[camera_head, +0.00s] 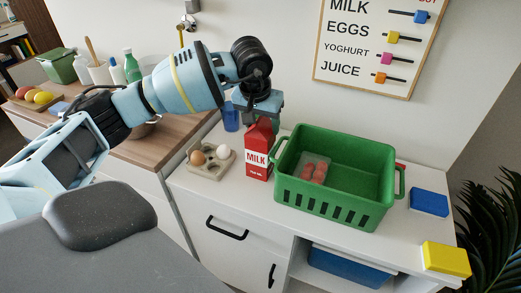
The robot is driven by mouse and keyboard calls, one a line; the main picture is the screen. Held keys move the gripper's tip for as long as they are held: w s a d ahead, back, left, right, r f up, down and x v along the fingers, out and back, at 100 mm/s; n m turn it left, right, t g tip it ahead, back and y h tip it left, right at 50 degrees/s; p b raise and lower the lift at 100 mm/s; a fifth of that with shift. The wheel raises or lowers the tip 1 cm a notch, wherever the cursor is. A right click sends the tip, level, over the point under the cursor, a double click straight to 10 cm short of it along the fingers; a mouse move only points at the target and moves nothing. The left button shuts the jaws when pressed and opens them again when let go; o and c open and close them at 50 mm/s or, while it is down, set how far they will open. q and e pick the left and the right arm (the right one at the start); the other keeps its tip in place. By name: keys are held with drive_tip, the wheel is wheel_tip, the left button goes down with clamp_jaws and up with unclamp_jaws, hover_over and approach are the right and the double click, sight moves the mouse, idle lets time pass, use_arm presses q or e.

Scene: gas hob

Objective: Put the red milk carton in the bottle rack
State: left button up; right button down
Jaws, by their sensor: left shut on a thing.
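The red milk carton (258,160), with a white "MILK" label, is upright at the white counter, between the egg holder and the green basket. My left gripper (260,116) points down over it and is shut on its top. The fingertips are partly hidden, and I cannot tell whether the carton's base touches the counter. I see nothing that is clearly a bottle rack. My right gripper is out of view.
A green basket (328,207) holding a pack of red round items (316,170) stands close right of the carton. An egg holder (211,169) is to its left. A blue block (429,202) and a yellow block (446,259) lie at the right end.

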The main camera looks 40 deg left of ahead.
use_arm(q)
clamp_jaws()
drive_tip(key=shift+r, duration=0.1)
drive_tip(key=shift+r, duration=1.8)
drive_tip(key=s+a+r+b, duration=0.1)
drive_tip(key=s+b, duration=0.1)
drive_tip(key=s, duration=1.4)
drive_tip(key=shift+r, duration=0.15)
drive_tip(key=shift+d, duration=0.1)
